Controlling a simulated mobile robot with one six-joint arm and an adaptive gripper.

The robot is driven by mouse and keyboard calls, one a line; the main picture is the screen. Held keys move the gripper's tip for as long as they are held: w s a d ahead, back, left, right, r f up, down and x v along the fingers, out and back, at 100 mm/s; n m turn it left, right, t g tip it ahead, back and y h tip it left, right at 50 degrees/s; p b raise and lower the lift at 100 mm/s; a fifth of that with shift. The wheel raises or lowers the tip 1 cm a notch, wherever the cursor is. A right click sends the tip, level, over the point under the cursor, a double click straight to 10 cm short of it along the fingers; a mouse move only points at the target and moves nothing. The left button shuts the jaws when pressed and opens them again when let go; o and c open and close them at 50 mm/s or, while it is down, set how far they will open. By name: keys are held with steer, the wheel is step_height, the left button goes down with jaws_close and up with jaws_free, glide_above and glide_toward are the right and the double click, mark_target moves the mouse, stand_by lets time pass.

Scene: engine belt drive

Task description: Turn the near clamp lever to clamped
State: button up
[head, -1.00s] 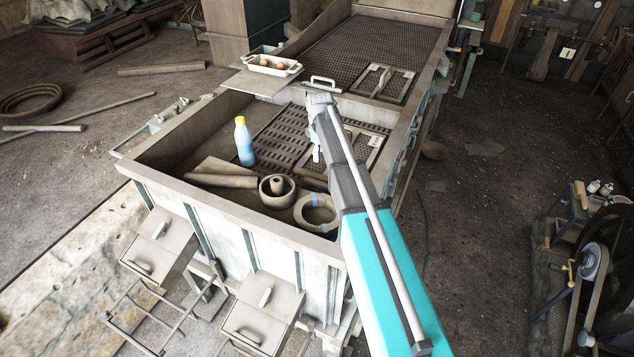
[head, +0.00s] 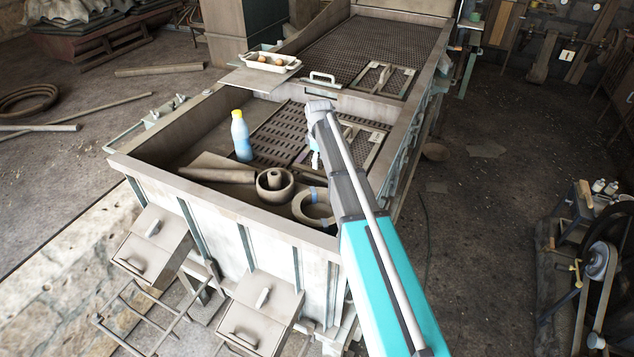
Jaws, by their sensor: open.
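My arm reaches from the bottom of the head view over the right side of a large metal trough (head: 215,205). My gripper (head: 315,158) hangs at the arm's far end, over the slatted grate. It is small and partly covered by the arm; it is open, and I see nothing held in it. A near framed mesh panel (head: 372,148) lies beside it to the right, partly behind the arm. A far framed panel (head: 385,80) with a pale bar across it lies farther back. I cannot make out the near clamp lever or its position.
In the trough are a blue bottle with a yellow cap (head: 241,137), a round pot (head: 274,184), a ring (head: 311,205) and a rolled sheet (head: 215,170). A white tray (head: 268,62) sits on the far left ledge. A belt-driven wheel (head: 598,262) stands at right.

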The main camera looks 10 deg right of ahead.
mark_target(319, 177)
steer(key=shift+f+b, duration=3.65)
steer(key=shift+f, duration=0.25)
